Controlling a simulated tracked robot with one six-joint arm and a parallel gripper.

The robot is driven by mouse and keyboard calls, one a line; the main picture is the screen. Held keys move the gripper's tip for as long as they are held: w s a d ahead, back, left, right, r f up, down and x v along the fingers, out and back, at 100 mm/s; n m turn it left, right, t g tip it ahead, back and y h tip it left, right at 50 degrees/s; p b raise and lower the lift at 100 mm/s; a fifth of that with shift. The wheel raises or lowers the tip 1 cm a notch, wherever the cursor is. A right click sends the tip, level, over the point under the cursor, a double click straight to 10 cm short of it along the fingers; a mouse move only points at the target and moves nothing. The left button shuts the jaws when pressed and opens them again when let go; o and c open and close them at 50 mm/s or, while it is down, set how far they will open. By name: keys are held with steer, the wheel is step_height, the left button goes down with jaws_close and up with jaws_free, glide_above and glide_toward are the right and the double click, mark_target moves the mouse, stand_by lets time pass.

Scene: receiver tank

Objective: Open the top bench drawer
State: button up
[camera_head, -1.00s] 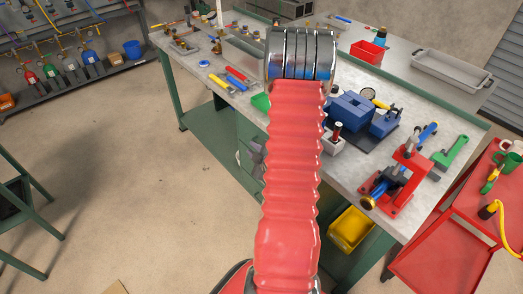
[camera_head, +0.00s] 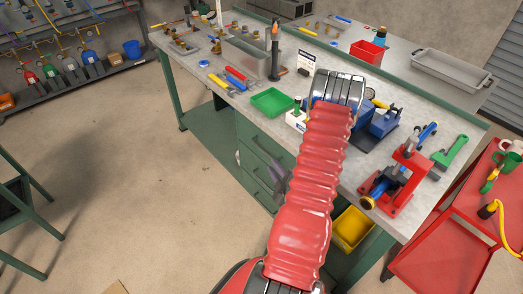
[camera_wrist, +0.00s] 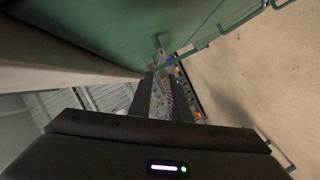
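The green workbench (camera_head: 222,120) has a stack of green drawers under its worktop. The top bench drawer (camera_head: 262,135) appears shut, flush with the fronts below it. My gripper (camera_head: 278,172) shows as grey fingers in front of the drawer stack, at the right of the lower fronts and below the top drawer. My red arm hides the right part of the stack. In the wrist view my gripper (camera_wrist: 163,88) has two dark fingers with a gap between them and nothing held. A green bench surface (camera_wrist: 95,35) lies close at the upper left there.
A green tray (camera_head: 272,101) sits on the worktop above the drawers. A yellow bin (camera_head: 351,229) is under the bench at the right. A red cart (camera_head: 445,250) stands at the far right. The floor (camera_head: 130,190) left of the bench is clear.

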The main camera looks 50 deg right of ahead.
mark_target(262, 149)
steer(key=x, duration=1.3)
steer(key=shift+w+d+f, duration=0.1)
steer(key=shift+w+d, duration=0.15)
steer(key=shift+w, duration=0.05)
steer(key=shift+c, duration=0.5)
jaws_close()
